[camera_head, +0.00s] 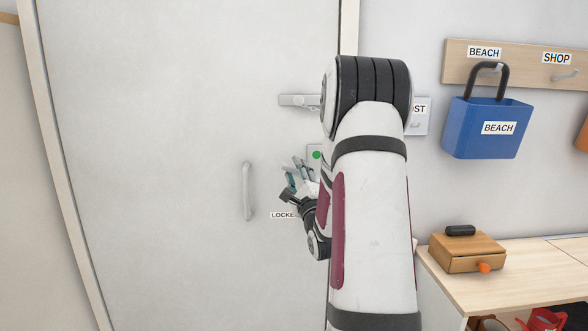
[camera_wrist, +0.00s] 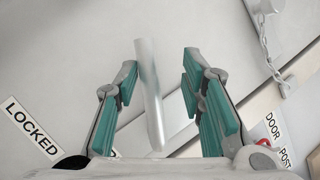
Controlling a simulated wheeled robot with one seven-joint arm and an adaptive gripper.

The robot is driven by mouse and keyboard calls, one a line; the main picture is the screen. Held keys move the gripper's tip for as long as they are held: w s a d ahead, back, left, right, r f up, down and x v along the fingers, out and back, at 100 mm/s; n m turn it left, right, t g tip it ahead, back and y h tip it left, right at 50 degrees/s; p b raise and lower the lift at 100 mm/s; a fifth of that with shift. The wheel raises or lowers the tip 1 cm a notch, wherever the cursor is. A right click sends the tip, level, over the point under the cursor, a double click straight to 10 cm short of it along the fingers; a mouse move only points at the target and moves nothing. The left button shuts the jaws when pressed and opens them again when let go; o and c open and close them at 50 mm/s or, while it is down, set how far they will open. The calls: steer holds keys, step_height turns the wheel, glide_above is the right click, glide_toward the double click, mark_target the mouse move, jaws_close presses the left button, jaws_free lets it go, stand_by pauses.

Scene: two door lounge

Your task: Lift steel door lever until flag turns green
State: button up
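The pale door (camera_head: 150,120) is shut. A steel bar (camera_wrist: 150,95), which looks like the lever, stands between the fingers of my gripper (camera_wrist: 160,68) in the wrist view. The fingers are apart, with gaps to the bar on both sides, so no grip shows. In the head view my gripper (camera_head: 296,178) is at the door's right edge, above a LOCKED label (camera_head: 284,215); my arm hides most of the lever. A green round mark (camera_head: 316,155) shows on a small plate beside it. The LOCKED label also shows in the wrist view (camera_wrist: 32,130).
A vertical handle (camera_head: 248,192) is left of my gripper. A metal fitting (camera_head: 297,100) is above; a chain (camera_wrist: 268,48) shows in the wrist view, with a DOOR POST label (camera_wrist: 277,138). A blue BEACH bin (camera_head: 487,128) hangs right, above a wooden box (camera_head: 467,252) on a bench.

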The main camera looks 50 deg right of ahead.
steer(key=v, duration=0.9)
steer(key=shift+s, duration=0.2)
steer(key=shift+a, duration=0.1)
